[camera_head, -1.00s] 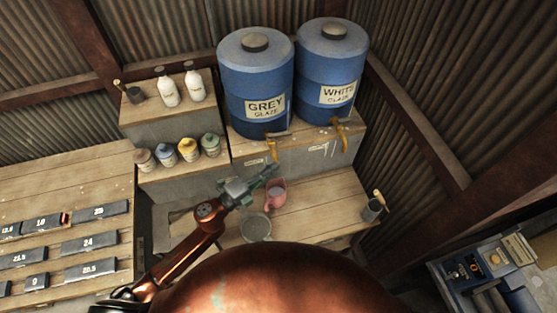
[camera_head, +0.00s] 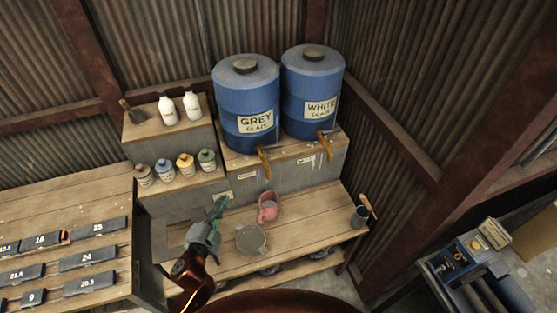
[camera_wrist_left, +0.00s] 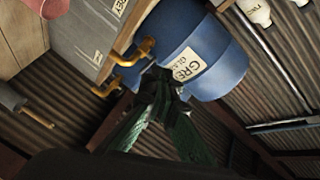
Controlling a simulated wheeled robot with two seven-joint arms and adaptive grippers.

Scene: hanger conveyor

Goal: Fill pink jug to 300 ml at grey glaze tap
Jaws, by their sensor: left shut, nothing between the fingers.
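The pink jug (camera_head: 268,208) stands upright on the low wooden bench, below the grey glaze tap (camera_head: 264,161). Grey shows inside the jug; its level cannot be read. The tap is on the blue barrel labelled GREY GLAZE (camera_head: 246,103). My left gripper (camera_head: 220,203) is shut and empty, to the left of the jug and apart from it. In the left wrist view the shut fingers (camera_wrist_left: 160,85) appear in front of the grey glaze barrel (camera_wrist_left: 205,62), and part of the pink jug (camera_wrist_left: 48,6) shows at the top left. My right gripper is not in view.
A grey round bowl (camera_head: 250,239) sits on the bench in front of the jug. A dark pot with a brush (camera_head: 360,216) is at the bench's right end. The white glaze barrel (camera_head: 312,85) stands at the right. Small jars (camera_head: 186,164) and white bottles (camera_head: 192,104) line the left shelves.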

